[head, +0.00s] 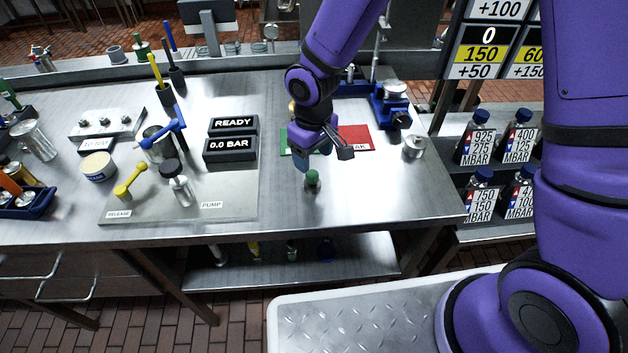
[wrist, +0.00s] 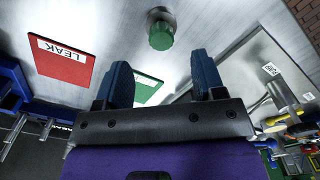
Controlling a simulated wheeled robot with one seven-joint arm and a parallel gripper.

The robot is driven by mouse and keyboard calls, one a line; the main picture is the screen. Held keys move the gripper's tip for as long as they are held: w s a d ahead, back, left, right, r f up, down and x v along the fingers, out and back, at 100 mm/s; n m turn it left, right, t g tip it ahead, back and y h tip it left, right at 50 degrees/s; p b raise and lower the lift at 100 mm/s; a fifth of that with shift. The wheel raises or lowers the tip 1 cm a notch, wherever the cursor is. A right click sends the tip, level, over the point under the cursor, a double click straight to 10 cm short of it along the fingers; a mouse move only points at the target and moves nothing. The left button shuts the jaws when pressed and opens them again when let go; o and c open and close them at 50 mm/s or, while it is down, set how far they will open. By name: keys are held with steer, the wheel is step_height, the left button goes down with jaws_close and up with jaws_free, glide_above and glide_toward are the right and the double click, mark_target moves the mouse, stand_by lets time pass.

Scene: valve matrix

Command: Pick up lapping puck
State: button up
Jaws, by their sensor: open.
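A small metal piece with a green knob (head: 312,180), which looks like the lapping puck, stands upright on the steel bench near its front edge. In the wrist view the green knob (wrist: 160,36) shows at top centre, beyond the fingertips and roughly in line with the gap between them. My gripper (head: 314,156) is just behind and above the puck in the head view. Its two blue fingers are open and empty, and in the wrist view a clear gap (wrist: 163,78) lies between them. The puck is apart from the fingers.
A red LEAK mat (head: 358,134) and a green mat (head: 287,141) lie behind my gripper. A metal knob-like piece (head: 414,148) stands to the right, near a blue vise-like fixture (head: 392,106). The pump panel (head: 235,196) is to the left. Bare bench surrounds the puck.

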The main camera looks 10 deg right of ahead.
mark_target(312, 173)
steer(key=shift+a+f, duration=0.1)
steer(key=shift+f, duration=3.2)
steer(key=c, duration=1.1)
steer(key=shift+r, duration=0.15)
